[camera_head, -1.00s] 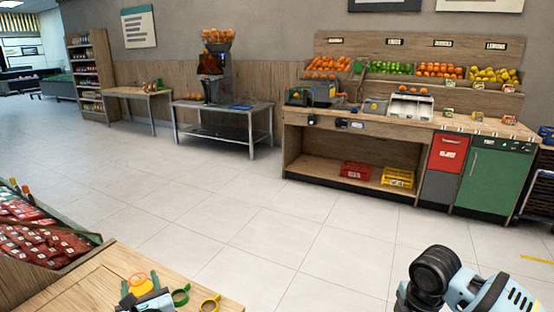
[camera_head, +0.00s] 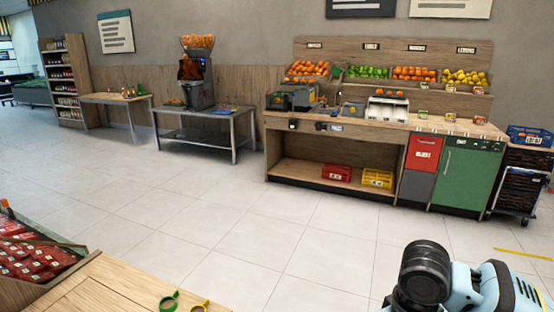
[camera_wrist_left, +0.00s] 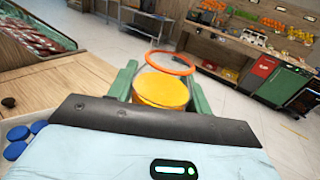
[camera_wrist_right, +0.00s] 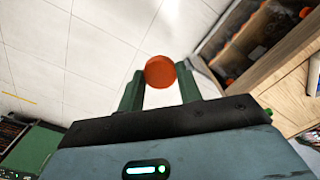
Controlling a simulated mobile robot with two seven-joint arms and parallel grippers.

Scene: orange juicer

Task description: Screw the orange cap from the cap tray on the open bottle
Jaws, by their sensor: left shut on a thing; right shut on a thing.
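In the left wrist view my left gripper (camera_wrist_left: 160,84) is shut on a clear bottle with orange-yellow juice (camera_wrist_left: 158,93). An orange ring (camera_wrist_left: 170,63) is around or beside its top; I cannot tell which. No cap is seen on it. In the right wrist view my right gripper (camera_wrist_right: 160,90) is shut on the round orange cap (camera_wrist_right: 160,71), held between the green fingertips with floor behind it. The cap tray is not clearly seen.
Blue caps (camera_wrist_left: 17,140) lie at the left in the left wrist view. A fruit counter (camera_head: 350,130) stands across open floor.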

